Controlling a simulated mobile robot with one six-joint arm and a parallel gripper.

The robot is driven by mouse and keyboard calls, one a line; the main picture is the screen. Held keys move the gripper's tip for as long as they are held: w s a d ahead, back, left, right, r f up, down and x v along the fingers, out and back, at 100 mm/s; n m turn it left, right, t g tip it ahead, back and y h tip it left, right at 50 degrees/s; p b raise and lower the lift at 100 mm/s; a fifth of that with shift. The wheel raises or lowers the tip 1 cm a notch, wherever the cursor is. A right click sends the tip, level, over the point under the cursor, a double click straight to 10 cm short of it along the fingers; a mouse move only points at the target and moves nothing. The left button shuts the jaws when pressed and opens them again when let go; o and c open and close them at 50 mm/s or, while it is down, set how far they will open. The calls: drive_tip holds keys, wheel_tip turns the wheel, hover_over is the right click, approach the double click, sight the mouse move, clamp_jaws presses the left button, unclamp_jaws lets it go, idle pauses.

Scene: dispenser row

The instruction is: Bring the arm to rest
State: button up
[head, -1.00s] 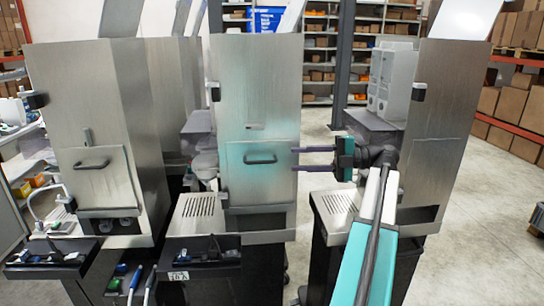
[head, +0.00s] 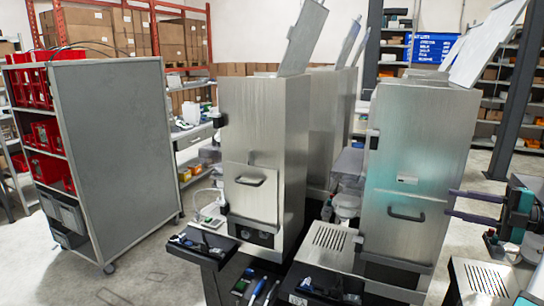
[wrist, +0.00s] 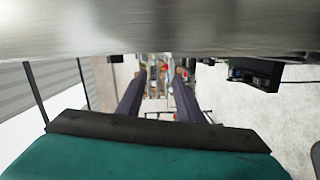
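My gripper (head: 449,203) is at the right of the head view, its two dark fingers pointing left. The tips are beside the right edge of a steel dispenser (head: 410,170). In the wrist view my gripper (wrist: 158,105) shows its two fingers apart with nothing between them. It is open and empty. A brushed metal surface (wrist: 160,30) fills the top of the wrist view, close to the camera. Most of my arm is cut off by the right edge of the head view.
Another steel dispenser (head: 262,150) stands to the left, with a black tray (head: 202,247) in front. A grey cart with red bins (head: 125,150) stands farther left. A dark post (head: 515,90) and stocked shelves are behind. Open floor (head: 150,275) lies between cart and dispensers.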

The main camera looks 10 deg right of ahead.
drive_tip(key=shift+r+p, duration=1.05)
drive_tip(key=shift+r, duration=0.35)
drive_tip(key=shift+r+p, duration=0.45)
